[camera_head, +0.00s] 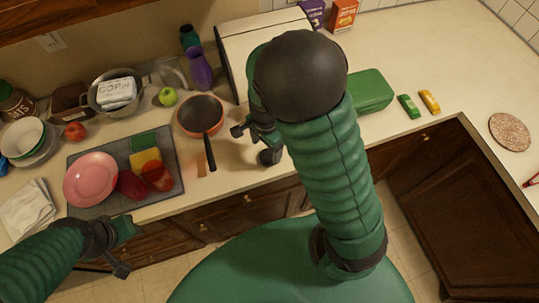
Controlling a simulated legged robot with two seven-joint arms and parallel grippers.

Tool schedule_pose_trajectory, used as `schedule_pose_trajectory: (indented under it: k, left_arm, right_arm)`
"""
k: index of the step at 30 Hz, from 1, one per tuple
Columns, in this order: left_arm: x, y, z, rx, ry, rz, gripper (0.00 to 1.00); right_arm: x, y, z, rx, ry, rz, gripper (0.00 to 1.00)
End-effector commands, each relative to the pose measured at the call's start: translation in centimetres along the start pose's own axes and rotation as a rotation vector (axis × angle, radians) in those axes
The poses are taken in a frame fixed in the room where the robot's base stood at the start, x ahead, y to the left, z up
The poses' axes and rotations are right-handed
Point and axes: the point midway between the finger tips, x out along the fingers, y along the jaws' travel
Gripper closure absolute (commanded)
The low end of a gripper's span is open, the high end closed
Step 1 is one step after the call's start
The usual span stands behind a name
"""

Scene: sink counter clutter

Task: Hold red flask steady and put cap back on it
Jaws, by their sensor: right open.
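A dark red object (131,185) and a translucent red round object (158,176) lie at the front of the grey mat (85,207); I cannot tell whether either is the red flask. I cannot make out a cap. My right gripper (253,144) is open over the counter's front part, right of the pan, with nothing seen between its fingers. My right arm hides the counter behind it. My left gripper (124,248) is open and empty at the lower left, in front of the counter edge and below the mat.
A pink plate (88,180) and a yellow-green sponge (145,152) are on the mat. A pan (201,113) has its handle toward the front edge. A purple bottle (201,70) and a green apple (168,96) stand behind. The right counter is mostly clear.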

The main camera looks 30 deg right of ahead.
Motion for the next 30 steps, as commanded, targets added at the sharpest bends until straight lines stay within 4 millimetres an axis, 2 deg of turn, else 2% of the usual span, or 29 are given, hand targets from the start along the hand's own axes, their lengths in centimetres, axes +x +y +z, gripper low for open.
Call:
schedule_pose_trajectory:
  k: [5, 12, 14, 25, 30]
  left_arm:
    - [0.1, 0.0, 0.0, -0.001, 0.000, 0.000, 0.64]
    - [0.5, 0.0, 0.1, -0.001, 0.000, 0.000, 0.64]
    - [0.5, 0.0, 0.1, -0.001, 0.000, 0.000, 0.64]
    - [0.5, 0.0, 0.1, -0.001, 0.000, 0.000, 0.64]
    - [0.5, 0.0, 0.1, -0.001, 0.000, 0.000, 0.64]
  right_arm:
    - [0.5, 0.2, -0.2, 0.001, -0.001, 0.002, 0.25]
    - [4.5, 0.4, -1.1, 0.003, -0.004, 0.003, 0.25]
    - [5.0, 0.4, -1.1, 0.001, -0.004, 0.002, 0.25]
    - [5.2, 0.3, -0.9, 0.000, -0.002, 0.000, 0.25]
    - [5.2, 0.3, -0.9, 0.000, -0.002, 0.000, 0.46]
